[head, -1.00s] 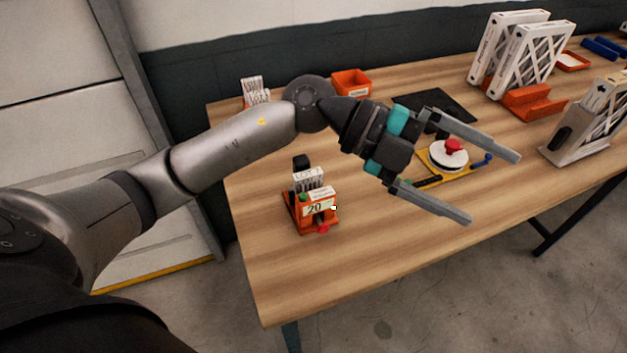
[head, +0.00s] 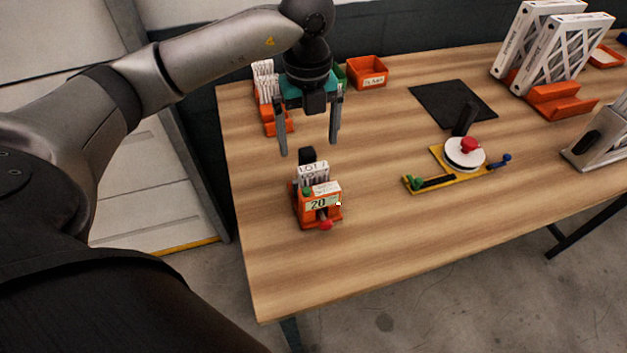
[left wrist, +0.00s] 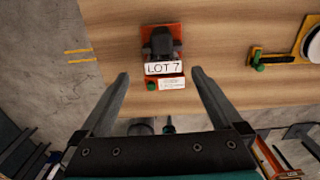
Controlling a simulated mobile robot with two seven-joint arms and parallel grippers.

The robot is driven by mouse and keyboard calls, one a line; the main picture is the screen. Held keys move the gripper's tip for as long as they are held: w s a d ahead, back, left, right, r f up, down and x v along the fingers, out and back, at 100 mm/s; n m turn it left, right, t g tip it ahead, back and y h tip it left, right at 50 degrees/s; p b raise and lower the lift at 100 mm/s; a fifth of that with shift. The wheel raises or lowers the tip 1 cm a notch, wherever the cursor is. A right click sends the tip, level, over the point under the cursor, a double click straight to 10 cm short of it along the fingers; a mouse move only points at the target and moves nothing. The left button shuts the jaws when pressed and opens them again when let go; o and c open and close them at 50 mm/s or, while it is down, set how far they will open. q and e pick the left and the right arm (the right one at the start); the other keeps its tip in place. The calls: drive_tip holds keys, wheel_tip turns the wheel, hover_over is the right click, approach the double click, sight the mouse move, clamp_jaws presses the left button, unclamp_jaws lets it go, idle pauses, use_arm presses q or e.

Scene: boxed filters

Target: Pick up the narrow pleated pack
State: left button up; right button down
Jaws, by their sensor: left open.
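My left gripper (head: 308,146) is open and empty. It points down above the table, just behind and above the orange LOT 7 unit (head: 318,206). In the left wrist view the open fingers (left wrist: 160,73) frame the unit's white LOT 7 card (left wrist: 165,68), with no contact visible. Thin white packs (head: 264,80) stand upright in an orange holder (head: 279,127) at the back left, partly behind the gripper. Large white-framed filters (head: 558,52) stand at the back right. I cannot tell for sure which is the narrow pleated pack. My right gripper is out of view.
An orange bin (head: 367,72) is at the back edge. A black mat (head: 440,98) and a yellow fixture (head: 434,182) with a white, red-knobbed disc (head: 465,152) lie mid-table. The front middle of the table is clear.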

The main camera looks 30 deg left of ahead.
sight(313, 177)
use_arm(q)
wheel_tip(313, 177, down, 5)
drive_tip(key=shift+d+f, duration=0.1)
drive_tip(key=shift+s+d+f, duration=0.1)
drive_tip(key=shift+d+f, duration=0.05)
drive_tip(key=shift+f, duration=0.75)
drive_tip(key=shift+s+d+f, duration=0.1)
drive_tip(key=shift+d+f, duration=0.05)
drive_tip(key=shift+f, duration=0.75)
drive_tip(key=shift+d+f, duration=0.15)
drive_tip(key=shift+f, duration=0.75)
drive_tip(key=shift+c, duration=0.2)
drive_tip(key=c, duration=1.4)
drive_tip(key=shift+o, duration=0.2)
drive_tip(key=shift+r, duration=0.1)
